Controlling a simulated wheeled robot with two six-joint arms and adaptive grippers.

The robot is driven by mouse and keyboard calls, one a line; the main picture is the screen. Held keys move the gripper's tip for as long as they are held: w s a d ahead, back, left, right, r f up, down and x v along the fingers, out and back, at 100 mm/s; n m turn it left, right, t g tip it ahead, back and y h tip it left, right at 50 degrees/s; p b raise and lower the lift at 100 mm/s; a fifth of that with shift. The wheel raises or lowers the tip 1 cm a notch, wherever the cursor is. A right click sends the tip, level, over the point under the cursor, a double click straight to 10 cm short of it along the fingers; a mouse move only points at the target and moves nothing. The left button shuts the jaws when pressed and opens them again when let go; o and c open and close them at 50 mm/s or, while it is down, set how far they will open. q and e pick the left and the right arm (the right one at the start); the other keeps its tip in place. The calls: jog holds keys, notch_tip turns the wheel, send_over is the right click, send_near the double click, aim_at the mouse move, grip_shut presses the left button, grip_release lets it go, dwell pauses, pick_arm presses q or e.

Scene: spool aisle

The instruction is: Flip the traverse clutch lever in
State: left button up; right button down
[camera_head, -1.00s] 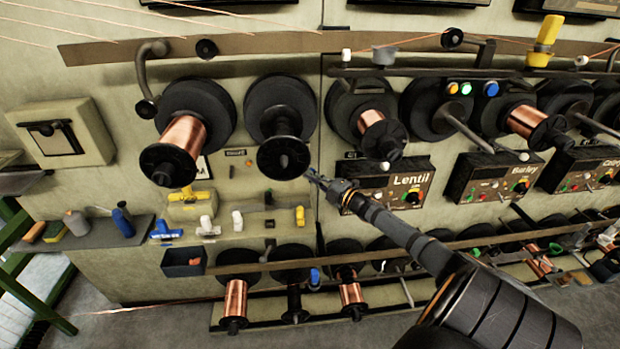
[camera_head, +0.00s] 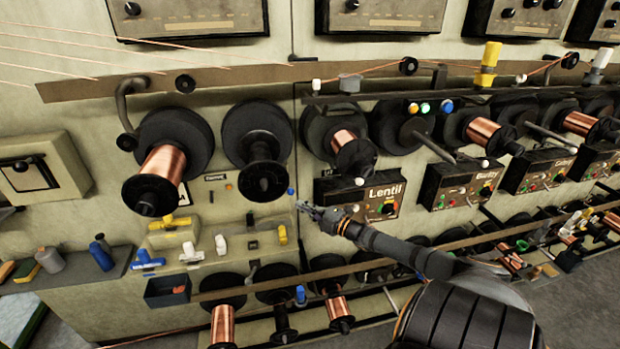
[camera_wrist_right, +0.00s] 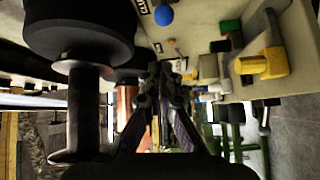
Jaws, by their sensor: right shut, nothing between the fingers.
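A small blue ball knob (camera_head: 290,191) sits on the beige machine wall, just right of the empty black spool (camera_head: 264,181). It looks like the clutch lever's knob, but its shaft and position cannot be made out. In the right wrist view the blue knob (camera_wrist_right: 164,15) shows at the top, beside a small label (camera_wrist_right: 141,6) that is partly cut off. My right gripper (camera_head: 304,208) is shut and empty, slightly below and right of the knob and apart from it in the picture. Its closed fingertips (camera_wrist_right: 163,72) show below the knob in the wrist view. My left gripper is not in view.
The Lentil control box (camera_head: 360,195) is close to the right of my right gripper. A copper spool (camera_head: 164,174) juts out at the left. Yellow fittings (camera_head: 170,222) and a dark bin (camera_head: 172,290) lie lower left. Lower spools line the rail beneath.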

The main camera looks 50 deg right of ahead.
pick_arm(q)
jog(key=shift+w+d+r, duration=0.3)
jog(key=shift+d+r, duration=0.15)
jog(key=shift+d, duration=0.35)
pick_arm(e)
jog(key=shift+s+d+f, duration=0.1)
jog(key=shift+s+d, duration=0.15)
jog(key=shift+s, duration=0.35)
jog(key=shift+s+d, duration=0.25)
jog(key=shift+s, duration=0.35)
jog(key=shift+a, duration=0.1)
